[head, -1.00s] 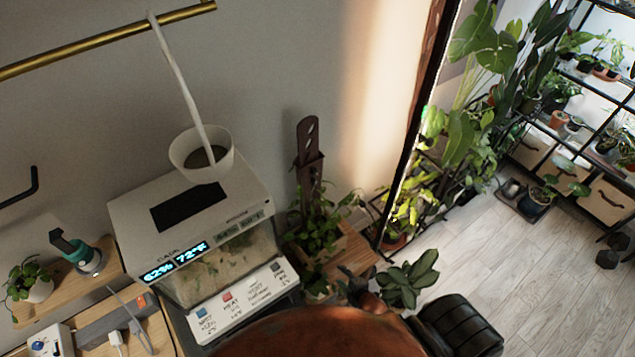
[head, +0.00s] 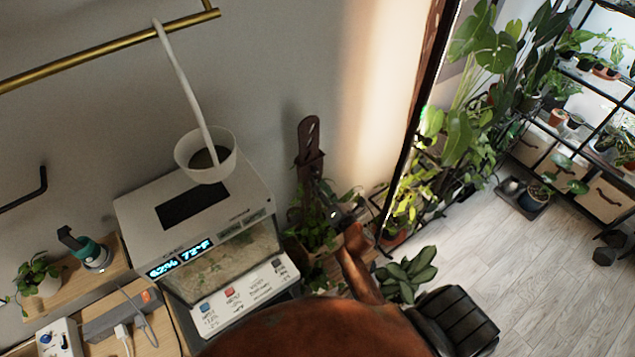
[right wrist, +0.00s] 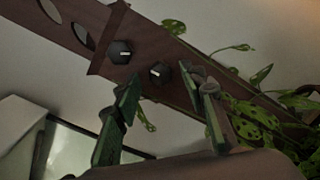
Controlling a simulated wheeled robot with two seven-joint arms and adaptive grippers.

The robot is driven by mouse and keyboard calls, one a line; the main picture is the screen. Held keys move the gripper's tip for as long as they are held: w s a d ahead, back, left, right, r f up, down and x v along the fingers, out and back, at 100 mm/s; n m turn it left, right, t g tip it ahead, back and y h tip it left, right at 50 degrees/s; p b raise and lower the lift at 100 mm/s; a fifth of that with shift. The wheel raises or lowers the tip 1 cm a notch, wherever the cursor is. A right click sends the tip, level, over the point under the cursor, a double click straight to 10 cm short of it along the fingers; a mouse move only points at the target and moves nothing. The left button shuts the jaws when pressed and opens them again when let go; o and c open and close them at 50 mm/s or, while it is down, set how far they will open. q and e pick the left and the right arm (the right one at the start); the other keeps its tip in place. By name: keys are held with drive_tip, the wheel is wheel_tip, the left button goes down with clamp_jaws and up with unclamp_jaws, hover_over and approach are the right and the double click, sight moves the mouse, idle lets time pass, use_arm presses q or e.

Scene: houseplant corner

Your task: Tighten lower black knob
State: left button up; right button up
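The lower black knob (right wrist: 160,73) sits on the brown post in the right wrist view, on the side nearer the leaves. The upper black knob (right wrist: 119,52) is beside it, nearer the post's holes. Both have a white mark. My right gripper (right wrist: 162,83) is open, its two fingers apart on either side of the lower knob in the picture. I cannot tell if they touch it. In the head view my right gripper (head: 342,210) is in front of the planter, and the knobs cannot be made out. My left gripper is not in view.
The brown post (head: 309,140) rises from a planter with trailing leaves (head: 312,232). A white terrarium box (head: 250,192) with a white cup (head: 206,155) on top stands to its left. A broad-leaved plant (head: 408,275) is to the right of my arm. Open floor lies further right.

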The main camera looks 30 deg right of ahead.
drive_tip(key=shift+w, duration=0.8)
drive_tip(key=shift+c, duration=0.4)
clamp_jaws()
